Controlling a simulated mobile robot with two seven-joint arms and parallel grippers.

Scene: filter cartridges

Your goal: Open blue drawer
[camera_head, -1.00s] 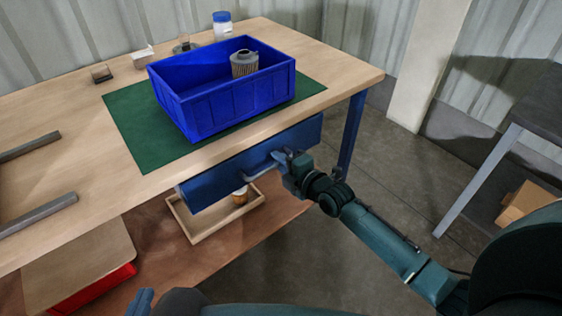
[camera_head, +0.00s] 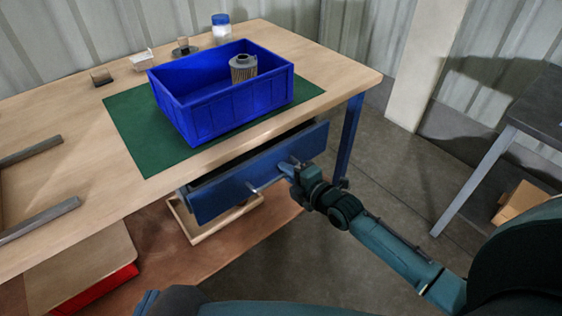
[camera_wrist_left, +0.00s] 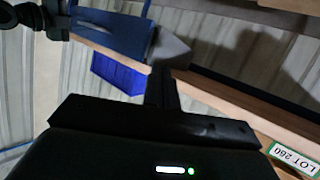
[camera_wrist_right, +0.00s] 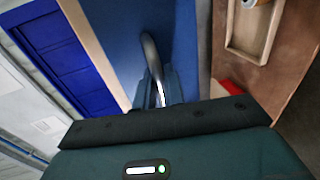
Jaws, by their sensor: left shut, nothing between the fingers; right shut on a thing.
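The blue drawer (camera_head: 222,194) under the workbench is partly pulled out, with a dark gap behind its top edge. Its grey bar handle (camera_head: 254,187) is partly hidden by my right gripper (camera_head: 291,169). In the right wrist view the handle (camera_wrist_right: 150,48) runs between the fingers of the right gripper (camera_wrist_right: 155,92), which is shut on it. The drawer's blue front (camera_wrist_right: 120,35) fills the upper middle there. My left gripper (camera_wrist_left: 161,82) is shut and empty in the left wrist view, away from the handle.
A blue bin (camera_head: 232,112) holding a filter cartridge (camera_head: 243,69) stands on a green mat (camera_head: 150,150) on the bench top. A wooden tray (camera_head: 205,232) sits below the drawer. A blue bench leg (camera_head: 348,140) stands close to my right gripper. A grey table (camera_head: 535,110) is at right.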

